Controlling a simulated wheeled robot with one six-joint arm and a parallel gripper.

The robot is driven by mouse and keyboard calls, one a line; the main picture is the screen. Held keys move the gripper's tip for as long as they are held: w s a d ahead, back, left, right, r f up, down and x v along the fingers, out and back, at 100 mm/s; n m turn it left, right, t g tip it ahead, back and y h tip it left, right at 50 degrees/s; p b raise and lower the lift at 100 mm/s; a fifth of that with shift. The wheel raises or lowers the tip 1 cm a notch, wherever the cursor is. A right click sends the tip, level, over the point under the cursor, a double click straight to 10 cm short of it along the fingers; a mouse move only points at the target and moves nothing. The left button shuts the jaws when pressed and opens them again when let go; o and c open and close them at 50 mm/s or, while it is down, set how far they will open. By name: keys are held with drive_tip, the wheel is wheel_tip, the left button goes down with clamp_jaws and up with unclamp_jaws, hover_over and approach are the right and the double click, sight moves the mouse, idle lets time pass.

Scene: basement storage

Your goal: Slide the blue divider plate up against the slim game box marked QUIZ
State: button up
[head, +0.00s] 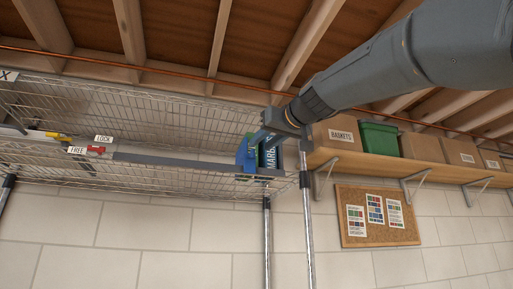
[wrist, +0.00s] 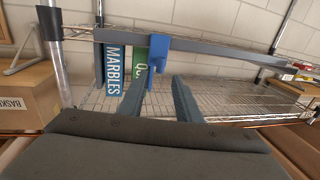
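The blue divider plate (head: 244,154) stands upright at the right end of the wire shelf. In the wrist view the blue plate (wrist: 157,46) sits on the grey rail, immediately right of a slim green box (wrist: 141,50). The box's lettering starts with "QU"; the rest is hidden. I cannot tell whether plate and box touch. The dark teal MARBLES box (wrist: 115,68) is left of the green one and shows in the head view (head: 271,157). My gripper (wrist: 163,76) has its fingers apart, in front of the plate and green box. It also shows from the head (head: 266,137).
The grey rail (head: 180,162) runs along the wire shelf. A metal post (head: 307,205) and a wooden shelf (head: 345,157) with boxes are at right. The shelf left of the plate looks clear.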

sight(254, 150)
drive_tip(key=shift+p+x, duration=0.7)
drive_tip(key=shift+x, duration=1.45)
drive_tip(key=shift+c, duration=0.3)
clamp_jaws()
